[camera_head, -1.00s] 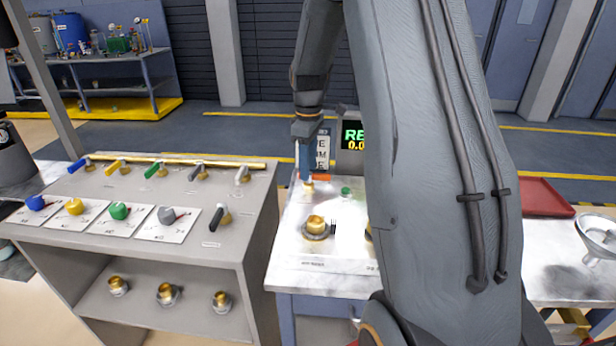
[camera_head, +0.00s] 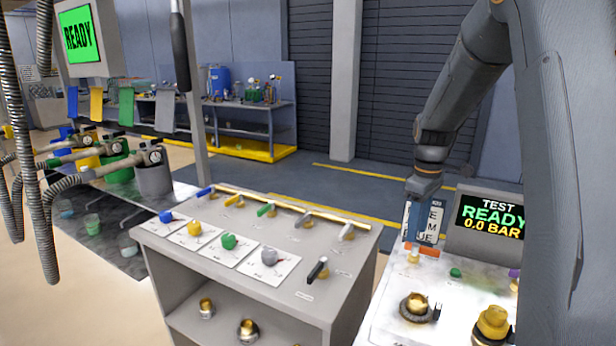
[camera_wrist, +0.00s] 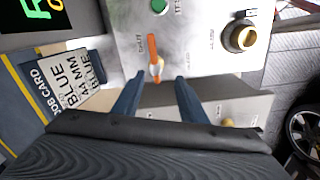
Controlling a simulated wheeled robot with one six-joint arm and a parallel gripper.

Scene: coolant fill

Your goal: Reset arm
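My gripper (camera_wrist: 159,90) is open, its two blue fingers apart with nothing held between them in the wrist view. An orange-handled valve (camera_wrist: 154,62) on the white test bench lies just beyond the fingertips; I see no contact. In the head view my arm comes down from the upper right, and its end (camera_head: 420,215) is above the orange handle (camera_head: 425,250). A job card (camera_head: 431,220) reading BLUE in the wrist view (camera_wrist: 70,85) stands beside my gripper.
A test screen (camera_head: 490,215) reads READY, 0.0 BAR. Brass fittings (camera_head: 416,306) stand on the bench near my arm. A grey console (camera_head: 335,275) with coloured levers and knobs is to the left. Hoses (camera_head: 40,150) hang at far left. Open floor lies behind.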

